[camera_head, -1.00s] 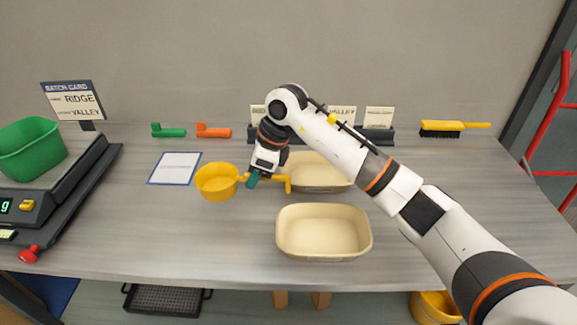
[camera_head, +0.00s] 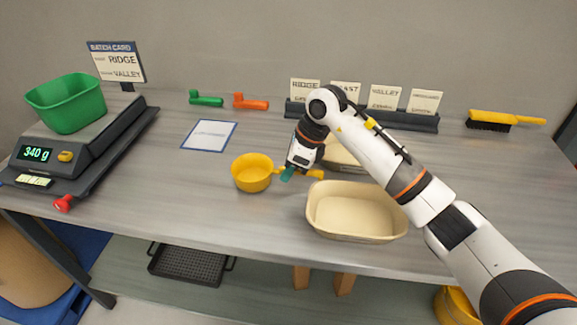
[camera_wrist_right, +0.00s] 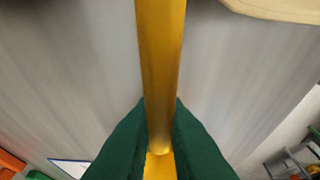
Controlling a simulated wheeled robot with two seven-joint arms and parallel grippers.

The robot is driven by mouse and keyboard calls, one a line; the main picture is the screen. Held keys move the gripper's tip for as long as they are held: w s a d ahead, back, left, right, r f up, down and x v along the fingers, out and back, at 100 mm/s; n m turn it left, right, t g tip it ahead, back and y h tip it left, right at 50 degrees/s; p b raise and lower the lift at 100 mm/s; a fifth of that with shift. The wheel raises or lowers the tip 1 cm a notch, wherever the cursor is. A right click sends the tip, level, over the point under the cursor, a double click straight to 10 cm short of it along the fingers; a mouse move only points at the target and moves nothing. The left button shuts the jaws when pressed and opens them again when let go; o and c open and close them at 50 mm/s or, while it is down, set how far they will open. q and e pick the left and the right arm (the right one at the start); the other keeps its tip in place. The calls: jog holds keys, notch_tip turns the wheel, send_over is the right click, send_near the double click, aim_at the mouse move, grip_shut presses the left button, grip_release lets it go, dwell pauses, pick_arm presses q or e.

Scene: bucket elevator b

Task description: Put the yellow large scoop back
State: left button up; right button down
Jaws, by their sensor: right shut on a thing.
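The yellow large scoop (camera_head: 252,173) is a round cup with a handle running to the right. It is at the middle of the table, left of the cream tubs. My right gripper (camera_head: 289,174) is shut on its handle, and the wrist view shows the yellow handle (camera_wrist_right: 160,70) between the two green fingertips (camera_wrist_right: 159,140). The cup looks upright. I cannot tell whether it touches the table. My left gripper is not in view.
A cream tub (camera_head: 357,212) stands right of the scoop, with another (camera_head: 342,158) behind, partly hidden by my arm. A blue-edged sheet (camera_head: 209,135), green scoop (camera_head: 205,99) and orange scoop (camera_head: 251,102) lie behind left. The scale (camera_head: 75,155) holds a green bin (camera_head: 67,101).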

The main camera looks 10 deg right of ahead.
jog(key=shift+d+f+b, duration=0.2)
jog(key=shift+f+b, duration=0.5)
jog(key=shift+f, duration=0.1)
jog(key=c, duration=1.4)
grip_release()
jog(key=shift+s, duration=0.1)
jog(key=shift+o, duration=0.2)
